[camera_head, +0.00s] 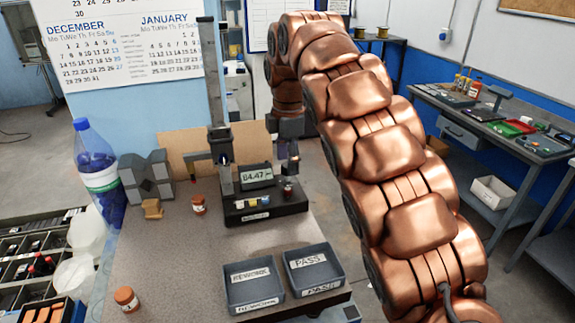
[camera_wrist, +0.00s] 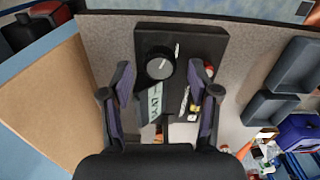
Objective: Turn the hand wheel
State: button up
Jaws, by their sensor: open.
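The hand wheel is a round dark knob with a grey face (camera_wrist: 159,64) on the black base of the height gauge in the wrist view. In the head view the gauge (camera_head: 262,205) stands on the bench with a tall column and a display reading about 64.47. My gripper (camera_wrist: 166,76) is open, its two fingers spread on either side of the knob in the picture. I cannot tell how far above the knob the fingertips are. In the head view my gripper (camera_head: 287,160) hangs over the right end of the gauge base, small and partly unclear.
Rework (camera_head: 254,303) and pass (camera_head: 329,287) trays stand at the bench's front right. Orange-brown jars (camera_head: 198,205) and a grey block (camera_head: 147,178) lie left of the gauge. A blue bottle (camera_head: 92,150) stands at the left edge. A cardboard-coloured panel (camera_head: 240,137) rises behind the gauge.

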jog(key=shift+f, duration=0.6)
jog(key=c, duration=1.2)
